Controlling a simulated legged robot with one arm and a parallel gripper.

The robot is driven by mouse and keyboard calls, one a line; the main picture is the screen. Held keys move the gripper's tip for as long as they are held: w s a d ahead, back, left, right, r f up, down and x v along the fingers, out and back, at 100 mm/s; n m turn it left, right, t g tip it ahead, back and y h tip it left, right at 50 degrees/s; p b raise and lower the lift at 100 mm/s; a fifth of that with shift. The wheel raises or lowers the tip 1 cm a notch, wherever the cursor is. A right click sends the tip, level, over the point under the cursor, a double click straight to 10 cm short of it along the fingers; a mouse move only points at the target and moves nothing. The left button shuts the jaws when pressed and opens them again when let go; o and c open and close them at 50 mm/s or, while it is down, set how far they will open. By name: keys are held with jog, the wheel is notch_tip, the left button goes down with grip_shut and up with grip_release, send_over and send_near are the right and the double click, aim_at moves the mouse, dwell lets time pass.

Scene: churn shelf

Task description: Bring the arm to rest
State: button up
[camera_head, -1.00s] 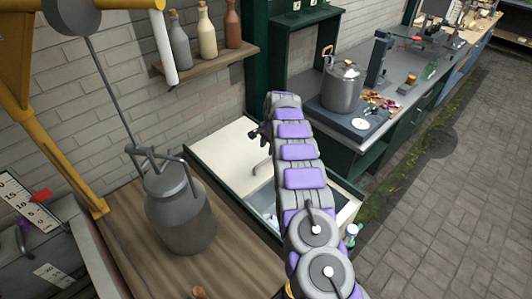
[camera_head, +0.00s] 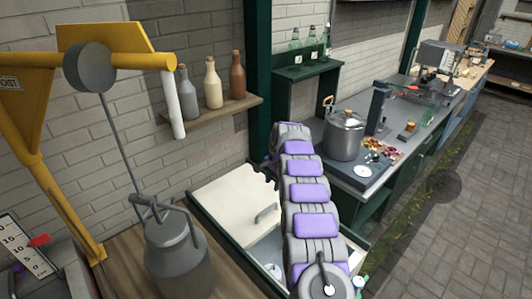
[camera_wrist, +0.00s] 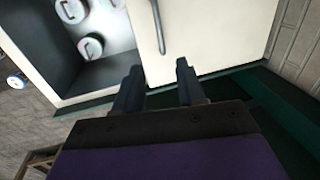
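My arm, grey with purple pads, stretches forward from the bottom of the head view over a white-topped cabinet. My gripper (camera_wrist: 158,85) shows in the wrist view with its two dark fingers apart and nothing between them. It is above or beside the white panel (camera_wrist: 220,30) of the cabinet, which also shows in the head view (camera_head: 232,200). I cannot tell whether the fingers touch it. In the head view the fingers are mostly hidden behind the arm's far end.
An open compartment (camera_wrist: 60,85) holds several round-topped items. A grey churn (camera_head: 178,262) stands at lower left under a yellow crane (camera_head: 118,60). A steel pot (camera_head: 343,136) stands on the right counter. Bottles (camera_head: 212,84) line a wall shelf. The paved floor (camera_head: 450,235) at right is open.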

jog(key=shift+r, duration=0.1)
jog(key=s+r+n+g+b, duration=0.1)
jog(key=s+r+n, duration=0.1)
jog(key=s+r, duration=0.45)
jog(key=s+r+n, duration=0.2)
jog(key=s+r, duration=0.2)
jog(key=s, duration=0.6)
jog(key=s+r+n+g+b, duration=0.1)
jog(key=s+r+n, duration=0.1)
jog(key=s+r, duration=0.45)
jog(key=s+d+f+n, duration=0.2)
jog(key=s, duration=1.6)
jog(key=s+d+f+n+g+h+b, duration=0.1)
jog(key=s+d+f+n, duration=0.1)
jog(key=s, duration=1.7)
jog(key=shift+d+f+g, duration=0.25)
jog(key=shift+f+g, duration=0.05)
jog(key=shift+f, duration=0.4)
